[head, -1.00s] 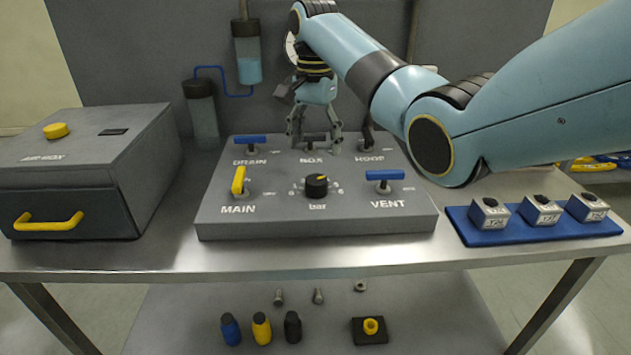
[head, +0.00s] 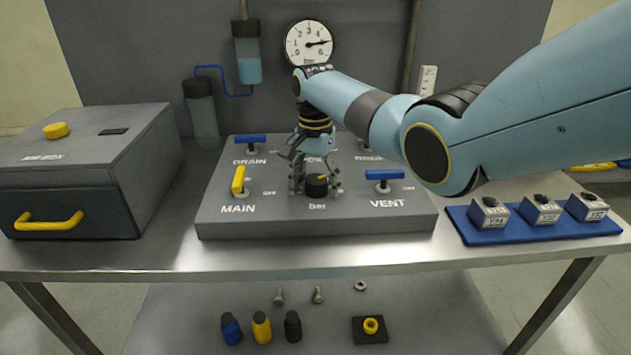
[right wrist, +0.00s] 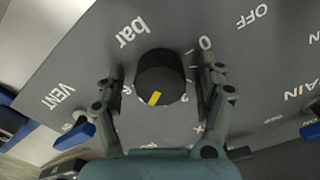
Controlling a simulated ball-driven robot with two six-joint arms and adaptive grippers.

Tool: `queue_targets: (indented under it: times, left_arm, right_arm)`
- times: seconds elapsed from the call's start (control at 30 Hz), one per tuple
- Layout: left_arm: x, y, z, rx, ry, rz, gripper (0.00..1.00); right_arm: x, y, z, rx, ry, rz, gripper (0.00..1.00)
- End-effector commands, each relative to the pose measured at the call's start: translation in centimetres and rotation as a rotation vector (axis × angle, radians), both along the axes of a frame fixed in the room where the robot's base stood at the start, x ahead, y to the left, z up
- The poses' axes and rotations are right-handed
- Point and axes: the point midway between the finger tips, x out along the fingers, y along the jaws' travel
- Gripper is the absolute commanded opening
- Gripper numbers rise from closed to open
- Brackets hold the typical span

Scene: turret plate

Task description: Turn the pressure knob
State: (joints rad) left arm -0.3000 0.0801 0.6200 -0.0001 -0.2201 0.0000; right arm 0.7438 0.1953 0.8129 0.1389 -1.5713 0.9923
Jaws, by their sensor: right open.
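The pressure knob (head: 317,185) is a black round knob with a yellow pointer mark, above the word "bar" on the grey control panel (head: 330,222). In the right wrist view the knob (right wrist: 160,77) sits between the two fingers. My right gripper (head: 315,190) is open, one finger on each side of the knob. In the right wrist view gaps show between the knob and both fingers of the gripper (right wrist: 162,85). The round pressure gauge (head: 308,43) on the back wall has its needle pointing right, near 4. My left gripper is not in view.
The yellow MAIN handle (head: 238,180) and blue VENT handle (head: 384,177) flank the knob. A blue DRAIN handle (head: 250,139) is behind. A grey box (head: 85,165) stands left, and a blue mat (head: 480,232) with small blocks lies right.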

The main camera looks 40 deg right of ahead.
Motion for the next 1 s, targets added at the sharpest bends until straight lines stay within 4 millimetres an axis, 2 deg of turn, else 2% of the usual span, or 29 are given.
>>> queue_targets:
  times: [0.07,0.43,0.77,1.0]
  left_arm:
    - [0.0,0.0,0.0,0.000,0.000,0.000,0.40]
    - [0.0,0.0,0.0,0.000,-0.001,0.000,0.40]
    - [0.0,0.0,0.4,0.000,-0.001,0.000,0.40]
    - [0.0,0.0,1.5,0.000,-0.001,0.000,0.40]
  right_arm:
    - [0.0,0.0,0.0,0.000,0.000,0.000,0.66]
    - [0.0,0.0,0.0,0.000,0.000,0.000,0.17]
    - [0.0,0.0,0.1,0.000,0.000,0.042,0.16]
    - [0.0,0.0,0.3,0.000,0.000,0.183,0.16]
